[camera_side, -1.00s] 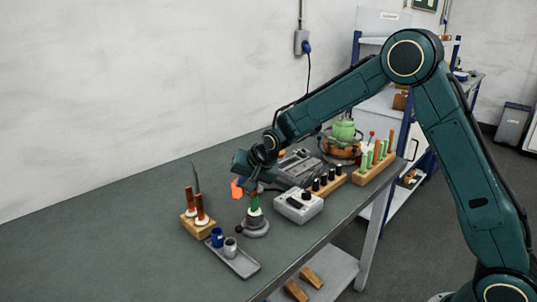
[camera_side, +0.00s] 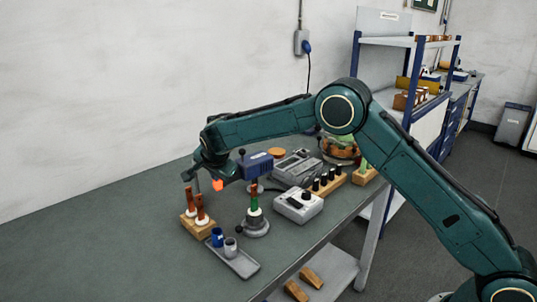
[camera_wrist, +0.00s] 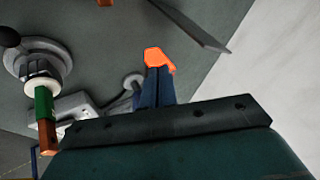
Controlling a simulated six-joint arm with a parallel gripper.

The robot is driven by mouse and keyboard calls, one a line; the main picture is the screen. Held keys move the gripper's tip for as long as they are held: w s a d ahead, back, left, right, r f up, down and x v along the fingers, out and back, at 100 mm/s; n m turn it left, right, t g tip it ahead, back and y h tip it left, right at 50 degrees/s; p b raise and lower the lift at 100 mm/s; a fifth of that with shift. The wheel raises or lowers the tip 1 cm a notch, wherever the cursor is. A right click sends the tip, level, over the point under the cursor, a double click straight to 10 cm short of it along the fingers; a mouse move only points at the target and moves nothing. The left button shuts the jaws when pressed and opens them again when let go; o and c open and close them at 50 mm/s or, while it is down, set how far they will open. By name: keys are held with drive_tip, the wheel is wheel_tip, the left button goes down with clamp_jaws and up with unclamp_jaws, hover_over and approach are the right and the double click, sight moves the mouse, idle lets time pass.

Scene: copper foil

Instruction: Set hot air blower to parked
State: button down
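The likely hot air blower (camera_side: 257,164) is a blue box on a stand at the middle of the bench in the side view. A dark knob (camera_side: 241,152) shows at its upper left. My gripper (camera_side: 217,184) has orange fingertips and hangs left of the blue box, apart from it, above the bench. In the wrist view, its fingertips (camera_wrist: 158,59) look together, with nothing visible between them. The blower's setting cannot be read, and its stand is partly hidden.
A round-based stand (camera_side: 255,229) holds a green and brown upright piece close in front. A wooden block (camera_side: 199,230) with brown-handled tools and a grey tray (camera_side: 243,265) with cups stand at left. A grey control box (camera_side: 299,208) sits to the right.

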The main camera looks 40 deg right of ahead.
drive_tip(key=shift+w+d, duration=0.15)
drive_tip(key=shift+w, duration=2.25)
drive_tip(key=shift+s, duration=0.1)
drive_tip(key=s+a+r, duration=0.6)
drive_tip(key=a+r, duration=0.1)
drive_tip(key=r, duration=0.1)
drive_tip(key=shift+s, duration=0.15)
drive_tip(key=shift+d, duration=0.1)
